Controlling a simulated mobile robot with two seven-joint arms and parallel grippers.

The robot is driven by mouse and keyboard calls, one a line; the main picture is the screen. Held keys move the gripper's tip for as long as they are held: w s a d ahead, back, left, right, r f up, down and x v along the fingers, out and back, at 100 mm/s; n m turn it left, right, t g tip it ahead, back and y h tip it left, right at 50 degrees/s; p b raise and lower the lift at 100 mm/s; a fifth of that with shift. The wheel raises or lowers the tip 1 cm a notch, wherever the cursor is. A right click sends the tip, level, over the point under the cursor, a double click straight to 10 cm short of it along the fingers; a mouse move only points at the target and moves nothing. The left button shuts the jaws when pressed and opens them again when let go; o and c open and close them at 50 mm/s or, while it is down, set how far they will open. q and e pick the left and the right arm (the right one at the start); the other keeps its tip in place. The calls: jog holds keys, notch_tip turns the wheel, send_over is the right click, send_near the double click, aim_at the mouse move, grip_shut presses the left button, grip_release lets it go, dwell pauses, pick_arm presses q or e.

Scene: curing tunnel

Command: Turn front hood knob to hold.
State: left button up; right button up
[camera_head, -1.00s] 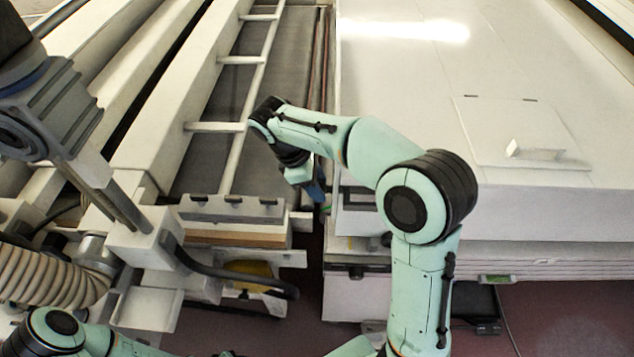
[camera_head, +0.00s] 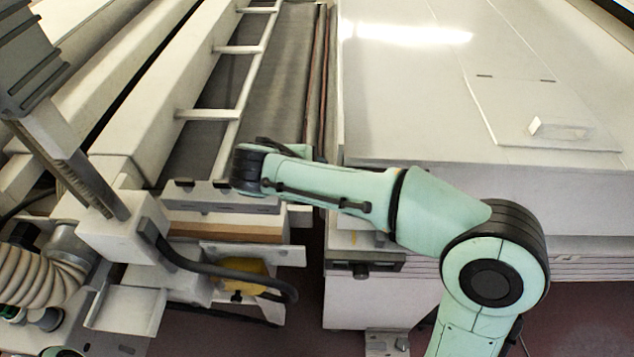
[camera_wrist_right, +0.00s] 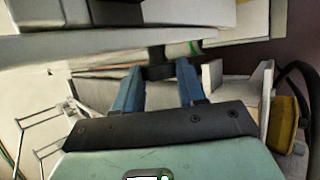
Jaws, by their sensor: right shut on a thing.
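In the right wrist view, my right gripper (camera_wrist_right: 158,76) has two blue fingers closed against a small dark knob (camera_wrist_right: 158,72) below a pale panel edge. The fingers hide part of it, and no mark showing its setting is readable. In the head view my right forearm reaches left across the front of the white hood (camera_head: 420,110), and its wrist hides the gripper and the gripped knob. My left gripper is not in view.
A conveyor with a pale ladder-like frame (camera_head: 208,115) runs away left of the hood. A black cable (camera_head: 215,270) loops below it near a yellow part (camera_head: 240,277). A ribbed hose (camera_head: 40,280) lies at the left. Dark red floor shows at lower right.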

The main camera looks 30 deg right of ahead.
pick_arm(q)
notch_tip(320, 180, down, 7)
jog(key=b, duration=0.6)
pick_arm(e)
jog(key=shift+s+a+f+m+t+h, duration=0.1)
jog(key=shift+m+t+h, duration=0.1)
jog(key=shift+t+h, duration=0.35)
jog(key=shift+s+d+f+m+t+h, duration=0.1)
jog(key=shift+m+t+h, duration=0.1)
jog(key=shift+t+h, duration=0.35)
jog(key=shift+a+f+m+t+h, duration=0.1)
jog(key=shift+m+t+h, duration=0.1)
jog(key=shift+t+h, duration=0.35)
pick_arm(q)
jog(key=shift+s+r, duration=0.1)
pick_arm(e)
jog(key=o, duration=1.1)
jog(key=shift+c, duration=0.2)
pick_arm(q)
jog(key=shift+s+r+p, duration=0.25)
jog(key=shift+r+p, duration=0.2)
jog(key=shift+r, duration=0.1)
pick_arm(e)
jog(key=v, duration=1.3)
jog(key=shift+s+r, duration=0.2)
